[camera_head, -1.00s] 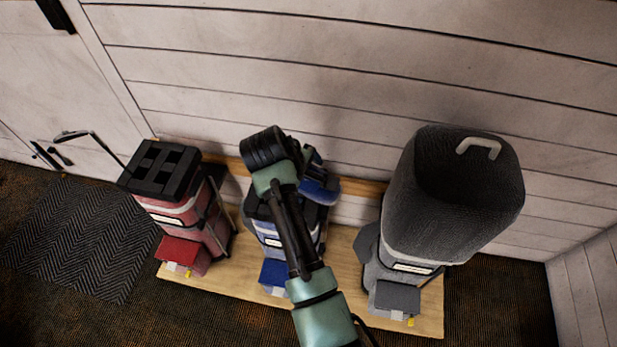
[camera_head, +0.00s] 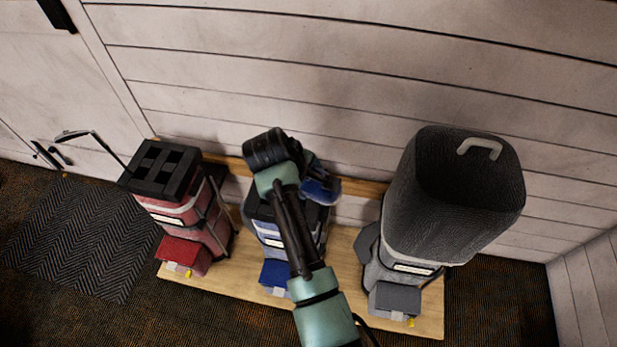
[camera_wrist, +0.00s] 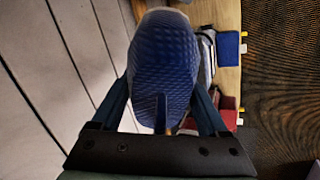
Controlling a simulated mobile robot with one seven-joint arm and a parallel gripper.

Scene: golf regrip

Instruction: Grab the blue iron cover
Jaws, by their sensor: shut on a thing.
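The blue iron cover (camera_wrist: 165,65) fills the middle of the wrist view, between the two fingers of my gripper (camera_wrist: 163,100). My gripper is shut on it. In the head view the blue cover (camera_head: 322,190) shows at the right of my wrist, above the top of the blue golf bag (camera_head: 272,235). My gripper's fingers are mostly hidden behind my wrist in the head view. Part of the blue bag is hidden behind my arm.
A red golf bag (camera_head: 185,215) with a black top stands at left, a club rising from it. A grey golf bag (camera_head: 400,262) with a large dark hood (camera_head: 430,225) stands at right. All stand on a wooden board (camera_head: 345,290) beside a panelled wall (camera_head: 350,60).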

